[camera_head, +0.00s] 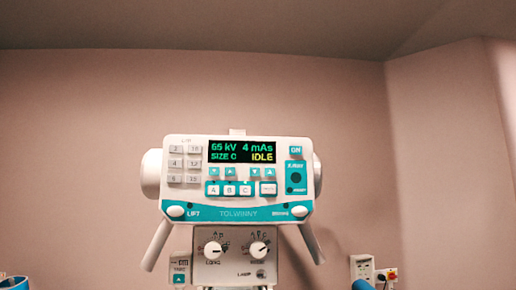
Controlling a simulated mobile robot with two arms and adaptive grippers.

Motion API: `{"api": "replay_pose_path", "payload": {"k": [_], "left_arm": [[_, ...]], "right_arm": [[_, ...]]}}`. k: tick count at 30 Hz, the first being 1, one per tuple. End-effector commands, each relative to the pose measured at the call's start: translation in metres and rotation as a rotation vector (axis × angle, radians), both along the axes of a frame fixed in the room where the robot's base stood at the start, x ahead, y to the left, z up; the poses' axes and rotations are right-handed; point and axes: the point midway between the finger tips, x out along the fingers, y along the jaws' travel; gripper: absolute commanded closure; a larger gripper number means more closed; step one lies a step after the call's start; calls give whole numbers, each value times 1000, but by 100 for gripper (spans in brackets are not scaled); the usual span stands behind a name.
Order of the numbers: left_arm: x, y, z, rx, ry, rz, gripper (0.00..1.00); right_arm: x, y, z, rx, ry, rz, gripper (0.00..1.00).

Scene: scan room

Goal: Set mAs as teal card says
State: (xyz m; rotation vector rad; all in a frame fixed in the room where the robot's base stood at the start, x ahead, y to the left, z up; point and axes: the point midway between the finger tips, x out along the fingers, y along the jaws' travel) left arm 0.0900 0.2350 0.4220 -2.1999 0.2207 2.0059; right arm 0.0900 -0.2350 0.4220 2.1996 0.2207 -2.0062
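The white and teal control panel (237,211) faces me in the middle of the head view. Its dark display (242,152) reads 65 kV, 4 mAs, a SIZE entry and IDLE in yellow. Under the mAs side sits a pair of small teal arrow buttons, a left one (254,172) and a right one (269,172). A similar pair (222,172) sits under the kV side. I see no teal card that I can make out. Neither gripper shows. Blue shapes at the bottom left and bottom right edges are too cut off to identify.
Below are A, B, C buttons (230,190), and a lower box with two dials, left (213,251) and right (258,249). Two handles, left (157,245) and right (312,243), slant down. A wall socket (362,268) is at lower right. The wall around the panel is bare.

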Motion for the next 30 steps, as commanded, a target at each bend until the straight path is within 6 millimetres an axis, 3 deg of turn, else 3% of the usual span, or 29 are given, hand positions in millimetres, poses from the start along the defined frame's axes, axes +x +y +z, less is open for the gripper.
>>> {"api": "replay_pose_path", "payload": {"k": [5, 30], "left_arm": [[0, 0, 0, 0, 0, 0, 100], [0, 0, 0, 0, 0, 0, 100]], "right_arm": [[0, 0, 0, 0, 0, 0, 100], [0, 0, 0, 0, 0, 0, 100]]}}
